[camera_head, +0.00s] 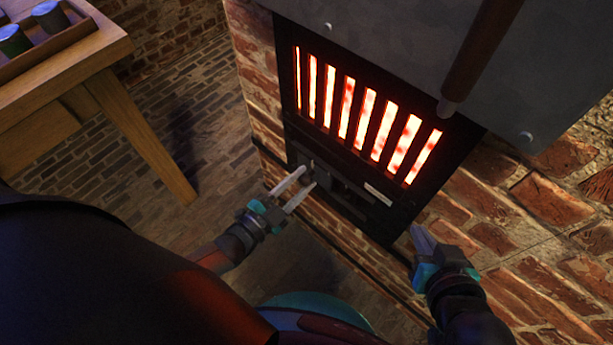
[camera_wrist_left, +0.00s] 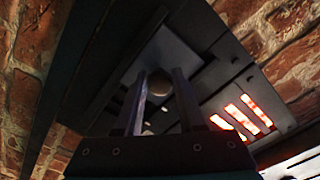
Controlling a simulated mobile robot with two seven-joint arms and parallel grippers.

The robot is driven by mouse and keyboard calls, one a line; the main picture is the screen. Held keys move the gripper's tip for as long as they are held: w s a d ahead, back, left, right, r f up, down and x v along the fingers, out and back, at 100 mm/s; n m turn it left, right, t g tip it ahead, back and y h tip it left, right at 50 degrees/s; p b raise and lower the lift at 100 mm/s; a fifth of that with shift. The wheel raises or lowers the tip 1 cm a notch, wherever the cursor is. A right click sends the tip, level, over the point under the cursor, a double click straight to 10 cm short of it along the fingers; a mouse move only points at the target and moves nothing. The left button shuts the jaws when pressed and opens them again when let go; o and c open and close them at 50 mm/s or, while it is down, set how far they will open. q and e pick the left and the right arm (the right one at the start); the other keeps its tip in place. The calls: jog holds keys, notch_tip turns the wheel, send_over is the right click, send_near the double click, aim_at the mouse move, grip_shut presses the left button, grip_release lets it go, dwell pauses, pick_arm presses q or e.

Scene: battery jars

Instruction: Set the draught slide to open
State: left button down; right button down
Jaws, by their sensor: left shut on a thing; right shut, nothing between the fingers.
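The draught slide (camera_head: 338,187) is a dark plate in the black panel under the glowing grate of the brick furnace. In the left wrist view it shows as a grey plate (camera_wrist_left: 178,52) with a round knob (camera_wrist_left: 160,82). My left gripper (camera_head: 309,176) is at the left part of the slide, its fingers shut on the knob; the wrist view shows the fingers (camera_wrist_left: 159,85) either side of it. The slide's exact travel position is hard to read. My right gripper (camera_head: 417,230) is shut and empty, near the brickwork right of and below the panel.
The glowing grate (camera_head: 365,120) is above the slide. A pale strip (camera_head: 378,194) sits right of the slide. A dark brown bar (camera_head: 480,55) hangs in front of the furnace at upper right. A wooden table (camera_head: 65,62) with a tray of jars stands at upper left.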

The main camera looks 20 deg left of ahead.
pick_arm(q)
jog(key=shift+w+a, duration=0.1)
jog(key=shift+a, duration=0.2)
jog(key=c, duration=0.8)
grip_release()
jog(key=o, duration=0.3)
jog(key=shift+d, duration=0.1)
jog(key=shift+s+a, duration=0.2)
jog(key=shift+s, duration=0.45)
jog(key=p+v, duration=0.3)
jog(key=v, duration=1.1)
pick_arm(e)
jog(key=s+d+g+h, duration=0.2)
jog(key=s+d+g, duration=0.3)
jog(key=shift+d+m+h, duration=0.3)
jog(key=shift+d, duration=0.1)
